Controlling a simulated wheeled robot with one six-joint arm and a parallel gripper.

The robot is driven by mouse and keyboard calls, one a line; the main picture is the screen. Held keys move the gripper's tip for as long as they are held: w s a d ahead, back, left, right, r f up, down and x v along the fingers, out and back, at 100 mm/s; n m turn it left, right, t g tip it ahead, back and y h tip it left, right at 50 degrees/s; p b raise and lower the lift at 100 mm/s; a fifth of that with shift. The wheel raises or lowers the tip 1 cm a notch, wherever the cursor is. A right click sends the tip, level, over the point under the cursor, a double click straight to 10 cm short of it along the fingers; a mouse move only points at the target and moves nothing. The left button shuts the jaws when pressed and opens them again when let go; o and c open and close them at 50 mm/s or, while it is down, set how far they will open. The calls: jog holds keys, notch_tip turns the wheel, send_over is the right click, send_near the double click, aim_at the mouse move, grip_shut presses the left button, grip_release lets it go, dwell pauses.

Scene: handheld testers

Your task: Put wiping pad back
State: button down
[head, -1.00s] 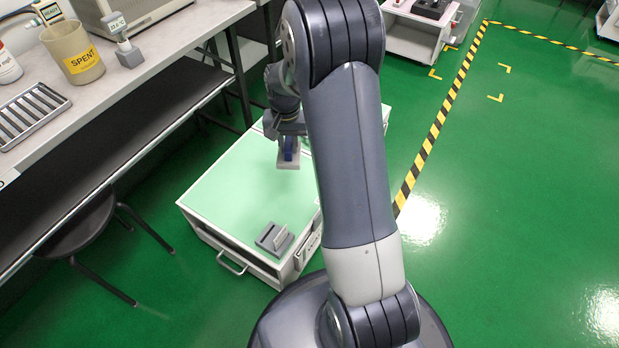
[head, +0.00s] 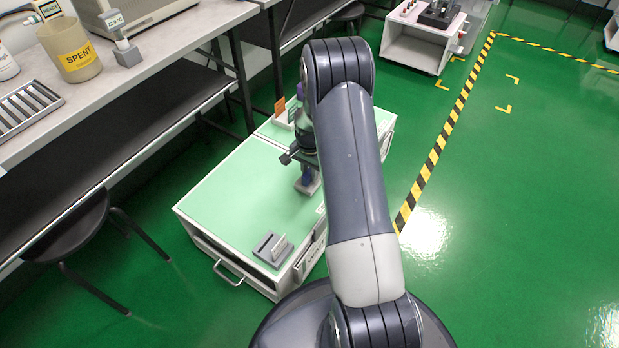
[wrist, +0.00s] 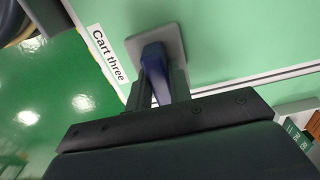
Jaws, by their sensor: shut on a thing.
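The wiping pad, a grey plate with a blue grip, is held by my gripper (head: 306,172) over the pale green cart top (head: 225,200). The pad's grey plate (head: 309,187) faces down, near the cart's right edge. In the wrist view the gripper's fingers (wrist: 160,88) are shut on the blue grip (wrist: 155,68), with the grey plate (wrist: 170,45) beyond. I cannot tell whether the plate touches the cart top. A grey holder (head: 268,246) with an upright piece sits at the cart's near corner, apart from the pad. My arm hides part of the cart's right side.
A "Cart three" label (wrist: 108,55) runs along the cart edge by the pad. An orange item (head: 280,106) stands at the cart's far end. A bench (head: 130,75) and a black stool (head: 70,225) are at left.

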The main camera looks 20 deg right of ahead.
jog(key=shift+f, duration=0.8)
jog(key=shift+f, duration=0.15)
jog(key=c, duration=1.3)
grip_release()
notch_tip(320, 180, up, 12)
jog(key=p, duration=0.4)
jog(key=shift+r, duration=0.2)
